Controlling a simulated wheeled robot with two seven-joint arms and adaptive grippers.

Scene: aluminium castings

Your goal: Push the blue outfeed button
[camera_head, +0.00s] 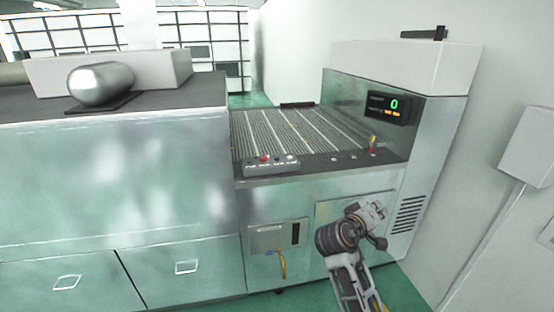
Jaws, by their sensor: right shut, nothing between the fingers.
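A small grey button box (271,169) sits on the front edge of the conveyor machine, left of the machine's middle. It carries a row of several small buttons, among them a red button (264,158) and, to its right, a small dark bluish button (278,161); their labels are too small to read. My right gripper (374,214) is shut and empty. In the picture it is below and to the right of the button box, in front of the machine's lower front panel, and apart from the box. My left gripper is out of view.
The ribbed conveyor bed (300,130) lies behind the box. A display showing a green 0 (393,105) and a small red-and-yellow item (372,143) stand at the right. A metal cabinet (110,185) bearing a shiny cylinder (100,83) fills the left. A wall bounds the right.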

